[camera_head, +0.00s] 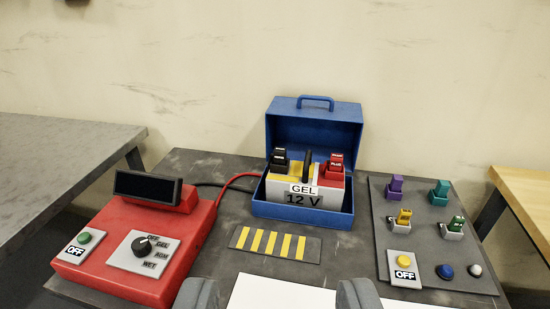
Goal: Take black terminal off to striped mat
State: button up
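The black terminal (278,160) sits on the left of the battery (300,190), which is labelled GEL 12 V and stands in the open blue case (315,120). A red terminal (333,168) sits on the battery's right side. The striped mat (312,250), dark with yellow bars, lies flat in front of the case and is bare. My gripper (277,294) shows at the bottom edge, its two grey fingers wide apart with nothing between them. It is nearer to me than the mat and apart from the terminal.
A red charger (190,246) with a dial, green button and dark display stands at the left. Black and red cables (232,184) run from it toward the case. A dark panel (425,262) with coloured plugs and buttons lies right. A white sheet (290,293) lies in front.

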aim_at(252, 239)
jog(key=i, duration=0.95)
jog(key=z, duration=0.05)
